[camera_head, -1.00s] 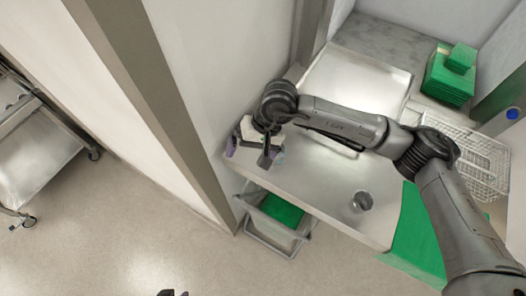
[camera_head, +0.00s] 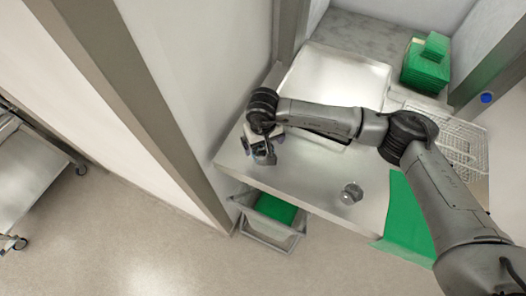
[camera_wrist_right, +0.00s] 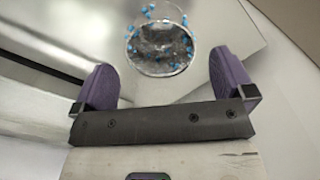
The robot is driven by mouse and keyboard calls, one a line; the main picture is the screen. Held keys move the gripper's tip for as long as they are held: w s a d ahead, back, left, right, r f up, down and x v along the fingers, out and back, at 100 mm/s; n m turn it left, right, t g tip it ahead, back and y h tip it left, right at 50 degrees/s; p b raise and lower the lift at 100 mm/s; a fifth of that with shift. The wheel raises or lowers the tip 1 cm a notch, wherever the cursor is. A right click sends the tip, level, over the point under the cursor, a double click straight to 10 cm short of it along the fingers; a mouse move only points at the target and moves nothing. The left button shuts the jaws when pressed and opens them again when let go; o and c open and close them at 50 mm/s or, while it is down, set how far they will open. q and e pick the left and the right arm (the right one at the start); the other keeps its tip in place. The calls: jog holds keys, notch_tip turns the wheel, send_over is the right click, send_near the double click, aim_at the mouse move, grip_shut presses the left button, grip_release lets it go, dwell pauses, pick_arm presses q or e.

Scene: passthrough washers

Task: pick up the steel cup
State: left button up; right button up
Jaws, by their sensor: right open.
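A small shiny round cup (camera_head: 350,193) stands on the steel counter (camera_head: 310,192) in the head view; it looks like the steel cup, though its material is hard to tell. My right gripper (camera_head: 262,152) is at the counter's left end, well to the left of this cup. In the right wrist view, the purple fingers of this gripper (camera_wrist_right: 164,82) are apart with nothing between them. A round, see-through or shiny vessel with blue spots (camera_wrist_right: 160,45) lies just ahead of them; I cannot tell its material. The left gripper is not seen.
A large steel tray (camera_head: 345,75) lies at the back of the counter. A wire rack (camera_head: 462,142) and stacked green cloths (camera_head: 425,70) are at the right. A green sheet (camera_head: 405,215) hangs near the front edge. A wall stands left of the counter.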

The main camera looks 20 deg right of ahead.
aim_at(263, 152)
jog(key=shift+f+p, duration=0.4)
jog(key=shift+p, duration=0.05)
jog(key=f+p, duration=0.1)
jog(key=f, duration=0.2)
jog(key=shift+s+a+f+p, duration=0.1)
jog(key=shift+s+f+p, duration=0.1)
jog(key=shift+p, duration=0.2)
jog(key=shift+f, duration=0.6)
jog(key=c, duration=0.9)
jog(key=shift+c, duration=0.4)
jog(key=shift+r, duration=0.1)
